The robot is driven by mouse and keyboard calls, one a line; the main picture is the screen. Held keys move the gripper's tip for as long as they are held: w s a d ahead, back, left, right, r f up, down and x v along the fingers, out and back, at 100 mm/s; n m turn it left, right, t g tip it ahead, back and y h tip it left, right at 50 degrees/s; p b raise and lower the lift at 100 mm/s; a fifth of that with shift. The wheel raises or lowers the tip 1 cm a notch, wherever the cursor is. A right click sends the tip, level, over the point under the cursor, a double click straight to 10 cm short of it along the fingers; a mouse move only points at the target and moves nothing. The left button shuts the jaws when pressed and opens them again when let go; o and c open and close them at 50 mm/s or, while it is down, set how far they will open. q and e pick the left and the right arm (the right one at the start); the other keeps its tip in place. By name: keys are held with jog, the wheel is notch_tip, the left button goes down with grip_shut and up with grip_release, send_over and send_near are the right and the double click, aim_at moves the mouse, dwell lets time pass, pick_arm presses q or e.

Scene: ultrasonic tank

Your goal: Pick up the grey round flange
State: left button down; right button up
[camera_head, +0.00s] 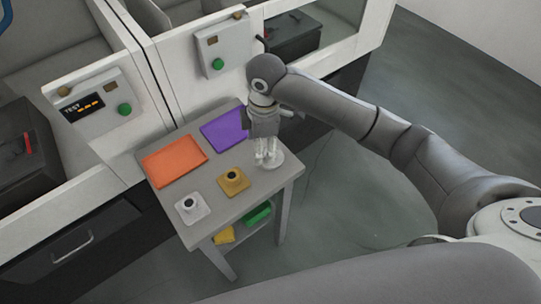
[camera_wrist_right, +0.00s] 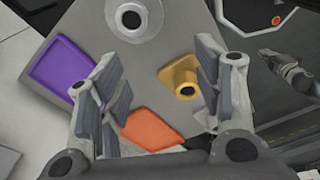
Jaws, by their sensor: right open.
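The grey round flange (camera_head: 274,165) lies on the small table's right corner, partly covered by my right gripper in the head view. In the right wrist view the flange (camera_wrist_right: 152,24) is at the top, cut by the frame edge, with its dark bore visible. My right gripper (camera_head: 266,160) points down over the flange, open, with nothing between its fingers.
On the table (camera_head: 225,205) are a yellow square flange (camera_head: 233,181), a light grey square flange (camera_head: 191,208), an orange tray (camera_head: 174,160) and a purple tray (camera_head: 222,128). Green (camera_head: 257,214) and yellow bins are below. Tank panels with green buttons stand behind.

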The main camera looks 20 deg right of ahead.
notch_tip(320, 180, up, 2)
jog(key=w+d, duration=0.2)
jog(key=d, duration=0.1)
send_near(279, 159)
jog(key=shift+h, duration=0.4)
jog(key=a, duration=0.1)
jog(key=a+f, duration=0.1)
jog(key=w+a+p, duration=0.1)
jog(key=shift+w+a+f, duration=0.15)
jog(key=shift+a+f, duration=0.05)
jog(key=shift+f, duration=0.2)
jog(key=f, duration=0.1)
jog(key=f+p, duration=0.1)
jog(key=f, duration=0.3)
jog(key=shift+w+d, duration=0.2)
jog(key=shift+d, duration=0.15)
jog(key=shift+f, duration=0.25)
jog(key=shift+r, duration=0.1)
jog(key=c, duration=1.3)
jog(key=shift+o, duration=0.2)
jog(key=shift+n, duration=0.3)
